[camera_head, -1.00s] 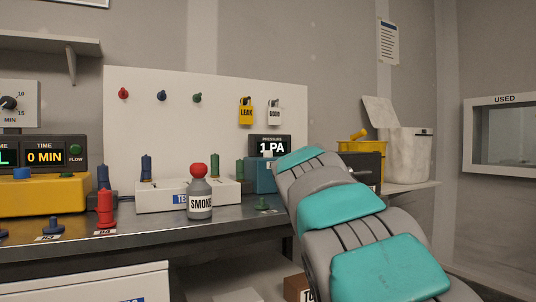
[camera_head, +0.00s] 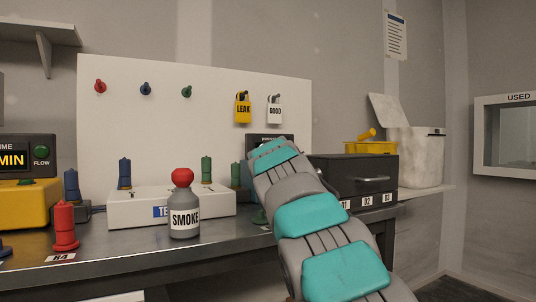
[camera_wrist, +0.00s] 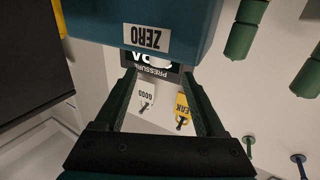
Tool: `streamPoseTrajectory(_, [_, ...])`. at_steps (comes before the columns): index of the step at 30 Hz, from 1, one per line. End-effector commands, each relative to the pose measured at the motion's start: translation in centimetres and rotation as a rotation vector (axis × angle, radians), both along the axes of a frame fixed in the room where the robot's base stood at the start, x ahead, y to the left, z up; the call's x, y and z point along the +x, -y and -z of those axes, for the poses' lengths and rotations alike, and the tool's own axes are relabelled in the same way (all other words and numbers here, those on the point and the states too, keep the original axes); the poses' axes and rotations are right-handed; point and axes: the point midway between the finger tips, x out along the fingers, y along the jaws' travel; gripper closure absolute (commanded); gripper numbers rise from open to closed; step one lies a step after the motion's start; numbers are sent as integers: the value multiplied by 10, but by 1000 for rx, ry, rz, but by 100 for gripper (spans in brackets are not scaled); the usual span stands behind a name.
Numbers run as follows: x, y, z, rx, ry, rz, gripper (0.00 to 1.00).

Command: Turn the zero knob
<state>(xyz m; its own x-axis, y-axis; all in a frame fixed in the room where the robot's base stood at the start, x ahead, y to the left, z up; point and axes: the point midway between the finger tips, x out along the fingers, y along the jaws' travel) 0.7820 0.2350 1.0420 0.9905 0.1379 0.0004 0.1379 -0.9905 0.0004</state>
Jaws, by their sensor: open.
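The teal pressure box (camera_wrist: 180,20) fills the top of the wrist view, with its ZERO label (camera_wrist: 147,37) upside down. The pressure display (camera_wrist: 152,68) shows just beyond it. I cannot make out the zero knob itself. My gripper (camera_wrist: 160,78) is open, with its two dark green fingers apart near the label and nothing seen between them.
A grey SMOKE bottle (camera_head: 184,215) with a red top stands left of my arm. A white box (camera_head: 145,200) with green and blue posts is behind it. A dark drawer unit (camera_head: 355,175) stands right of my arm. LEAK (camera_head: 243,108) and GOOD (camera_head: 274,110) tags hang on the white panel.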

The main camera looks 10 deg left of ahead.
Motion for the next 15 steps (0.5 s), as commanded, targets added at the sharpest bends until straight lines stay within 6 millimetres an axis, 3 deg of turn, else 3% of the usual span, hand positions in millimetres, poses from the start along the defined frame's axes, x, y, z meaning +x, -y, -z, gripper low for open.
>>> streamPoseTrajectory(15, [41, -7, -3, 2, 3, -2, 28])
